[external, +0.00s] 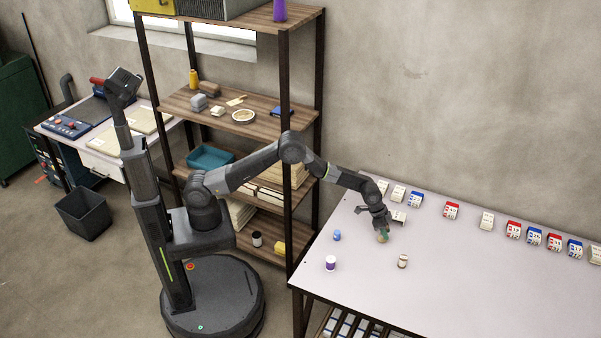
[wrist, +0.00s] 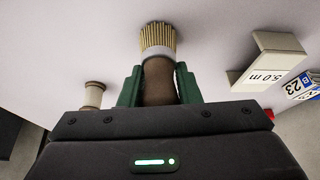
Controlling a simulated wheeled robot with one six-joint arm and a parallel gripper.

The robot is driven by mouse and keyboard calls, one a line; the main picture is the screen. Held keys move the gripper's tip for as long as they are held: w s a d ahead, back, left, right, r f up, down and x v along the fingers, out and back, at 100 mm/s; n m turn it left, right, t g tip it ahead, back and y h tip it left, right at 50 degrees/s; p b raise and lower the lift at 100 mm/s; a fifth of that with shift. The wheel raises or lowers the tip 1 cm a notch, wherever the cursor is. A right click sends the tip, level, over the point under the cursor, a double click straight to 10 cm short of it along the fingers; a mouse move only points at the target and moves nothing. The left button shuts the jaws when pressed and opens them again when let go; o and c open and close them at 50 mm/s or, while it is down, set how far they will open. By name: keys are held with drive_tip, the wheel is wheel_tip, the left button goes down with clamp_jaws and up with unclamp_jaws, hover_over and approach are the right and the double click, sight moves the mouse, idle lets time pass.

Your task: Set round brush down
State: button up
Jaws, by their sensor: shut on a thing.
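The round brush (wrist: 158,62) has a brown handle, a pale band and straw-coloured bristles. My gripper (wrist: 160,85) is shut on its handle, with a green finger on each side. In the wrist view the bristles point away from my gripper, against the pale table top. In the external view my gripper (external: 382,228) is low over the left part of the white table (external: 470,275), and the brush (external: 382,238) shows small below it. I cannot tell whether the brush touches the table.
A small spool-like item (external: 403,261), a purple-and-white cup (external: 331,263) and a small blue item (external: 337,236) stand near my gripper. A white block marked 5.0 m (wrist: 268,62) is close by in the wrist view. Several numbered blocks (external: 451,210) line the back edge. The table's front right is clear.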

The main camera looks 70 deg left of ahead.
drive_tip(key=o, duration=1)
drive_tip(key=shift+f, duration=0.1)
drive_tip(key=shift+c, duration=0.2)
drive_tip(key=shift+r, duration=0.3)
drive_tip(key=b+v, duration=0.1)
drive_tip(key=v, duration=1)
drive_tip(key=shift+s+a+r, duration=0.2)
drive_tip(key=shift+a+r, duration=0.05)
